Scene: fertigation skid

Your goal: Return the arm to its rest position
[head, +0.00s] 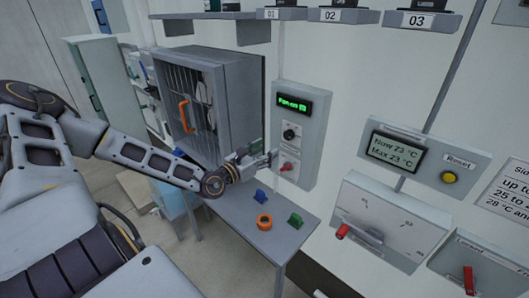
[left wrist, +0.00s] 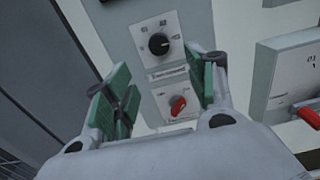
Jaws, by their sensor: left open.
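My left gripper (head: 269,159) is at the end of my left arm, in front of the lower part of a grey control panel (head: 315,122). In the left wrist view the left gripper (left wrist: 165,95) is open with green pads and nothing between them. A red switch (left wrist: 177,105) shows between and beyond its fingers. The red switch (head: 287,167) also shows just right of the gripper in the head view. A black knob (head: 290,133) sits above it, under a green display (head: 293,102) whose text looks like "Fan on". My right gripper is in neither view.
A small grey table (head: 240,228) below holds an orange ring (head: 264,221), a blue piece (head: 260,196) and a green piece (head: 295,220). A grey fan housing (head: 235,90) with an orange handle stands behind my arm. A red-levered box (head: 385,222) is at right.

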